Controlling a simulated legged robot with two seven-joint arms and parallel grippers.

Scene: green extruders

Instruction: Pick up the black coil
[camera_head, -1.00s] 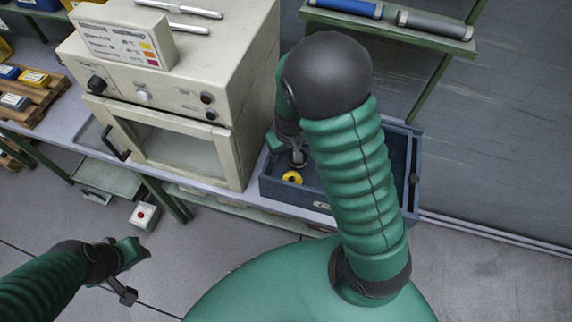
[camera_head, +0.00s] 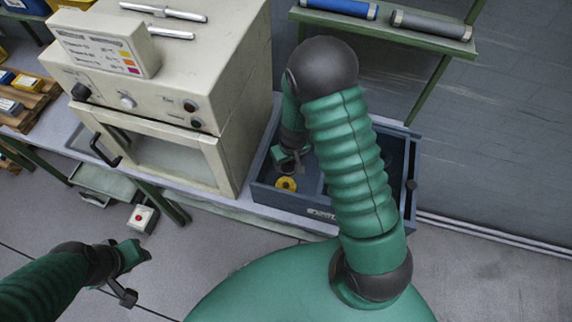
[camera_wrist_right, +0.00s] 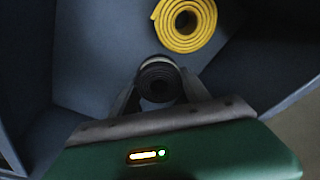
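The black coil (camera_wrist_right: 159,80) is in the right wrist view, rolled up and seen end-on. It lies between the two fingers of my right gripper (camera_wrist_right: 160,88), with a finger close along each side. The dim picture does not show whether the fingers press on it. In the head view my right gripper (camera_head: 289,158) reaches down into the left part of a blue-grey tray (camera_head: 265,197), and the black coil is not distinguishable there. My left gripper (camera_head: 128,275) is low at the left, over the floor and away from the tray; its finger opening is unclear.
A yellow coil (camera_wrist_right: 184,24) lies in the tray just beyond the black one; it also shows in the head view (camera_head: 286,184). The tray walls stand close around my right gripper. A beige oven (camera_head: 150,110) is left of the tray. A green rack (camera_head: 400,22) stands behind.

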